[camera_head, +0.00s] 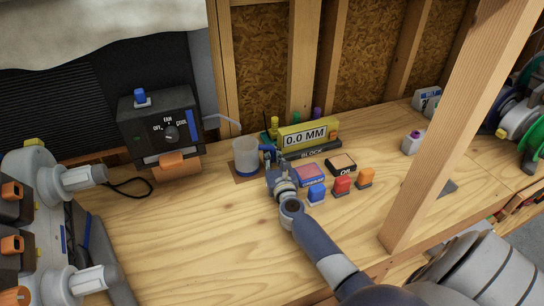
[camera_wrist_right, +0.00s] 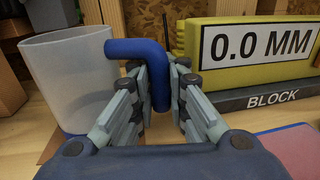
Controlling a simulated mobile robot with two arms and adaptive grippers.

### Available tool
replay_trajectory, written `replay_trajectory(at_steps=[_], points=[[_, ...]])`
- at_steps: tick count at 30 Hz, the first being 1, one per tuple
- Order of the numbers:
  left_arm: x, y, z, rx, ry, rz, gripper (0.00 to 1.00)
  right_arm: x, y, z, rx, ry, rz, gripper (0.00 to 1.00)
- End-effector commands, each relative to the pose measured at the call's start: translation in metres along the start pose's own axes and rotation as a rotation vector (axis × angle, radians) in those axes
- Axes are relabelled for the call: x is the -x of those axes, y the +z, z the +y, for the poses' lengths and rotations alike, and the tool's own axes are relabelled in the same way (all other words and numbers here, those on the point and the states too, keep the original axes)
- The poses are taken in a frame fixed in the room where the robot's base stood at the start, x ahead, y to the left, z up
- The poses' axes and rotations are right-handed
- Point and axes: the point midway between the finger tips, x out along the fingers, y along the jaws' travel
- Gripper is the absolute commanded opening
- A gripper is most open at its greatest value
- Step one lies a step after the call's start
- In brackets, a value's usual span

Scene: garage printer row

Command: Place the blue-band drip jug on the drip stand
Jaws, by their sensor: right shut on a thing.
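The drip jug (camera_head: 246,152) is a translucent white cup with a blue band at its base and a blue handle. It looks upright, at or just above a flat brown pad (camera_head: 237,177), probably the drip stand; I cannot tell if they touch. In the right wrist view the jug (camera_wrist_right: 70,80) is at the left, and its blue handle (camera_wrist_right: 140,50) runs between my fingers. My right gripper (camera_head: 272,163) is shut on that handle, right of the jug. The jug hides much of the pad. My left gripper is not in view.
A yellow gauge (camera_head: 308,134) on a block sits close right. Blue (camera_head: 316,193), red (camera_head: 342,184) and orange (camera_head: 366,178) pieces lie nearby. A wooden post (camera_head: 445,130) rises at right.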

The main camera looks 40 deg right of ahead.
Motion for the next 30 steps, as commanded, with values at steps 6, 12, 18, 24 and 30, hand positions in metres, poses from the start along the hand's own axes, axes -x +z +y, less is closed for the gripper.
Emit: replay_trajectory(at_steps=[6, 12, 18, 24, 30], points=[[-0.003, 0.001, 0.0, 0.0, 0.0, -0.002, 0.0, 0.0, -0.003, 0.0, 0.0, 0.0, 0.0, 0.28], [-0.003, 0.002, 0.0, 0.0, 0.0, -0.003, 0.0, 0.0, -0.003, 0.0, 0.0, 0.0, 0.0, 0.34], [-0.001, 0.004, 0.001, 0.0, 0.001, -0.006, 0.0, 0.0, -0.001, 0.0, 0.0, 0.0, 0.0, 0.34], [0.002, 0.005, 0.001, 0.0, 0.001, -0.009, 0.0, 0.023, -0.002, 0.001, -0.002, 0.001, 0.004, 0.34], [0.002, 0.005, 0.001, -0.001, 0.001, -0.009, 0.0, 0.067, -0.001, 0.0, -0.001, -0.001, 0.003, 0.34]])
